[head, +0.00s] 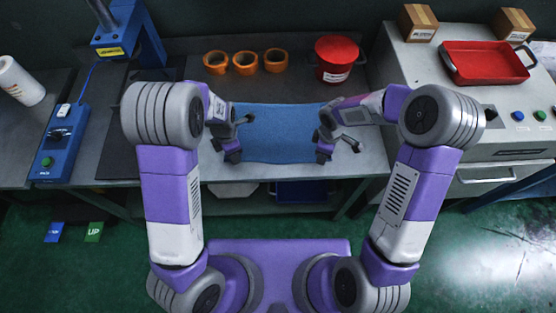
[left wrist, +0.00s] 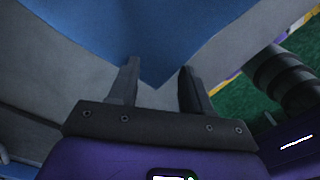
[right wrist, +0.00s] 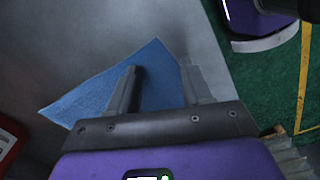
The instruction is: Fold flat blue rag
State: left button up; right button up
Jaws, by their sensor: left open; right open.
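The blue rag (head: 278,130) lies spread out flat on the grey worktop between my two grippers in the head view. My left gripper (head: 240,134) is at the rag's left side. In the left wrist view a rag corner (left wrist: 152,72) points in between the open fingers (left wrist: 157,85). My right gripper (head: 335,140) is at the rag's right side. In the right wrist view its open fingers (right wrist: 158,88) are over a rag corner (right wrist: 150,75), with part of the cloth hidden behind the left finger. I cannot tell whether the fingers touch the cloth.
Several orange rings (head: 245,62) and a red pot (head: 336,58) stand behind the rag. A red tray (head: 487,63) and cardboard boxes (head: 419,22) sit on the right-hand unit. A blue device (head: 60,140) is at the left. The worktop's front edge is close to the rag.

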pick_arm(q)
jog(key=shift+f, duration=0.2)
pick_arm(e)
jog(key=shift+f, duration=0.2)
pick_arm(q)
grip_shut()
pick_arm(e)
grip_shut()
pick_arm(q)
jog(key=shift+r, duration=0.2)
pick_arm(e)
jog(key=shift+r, duration=0.15)
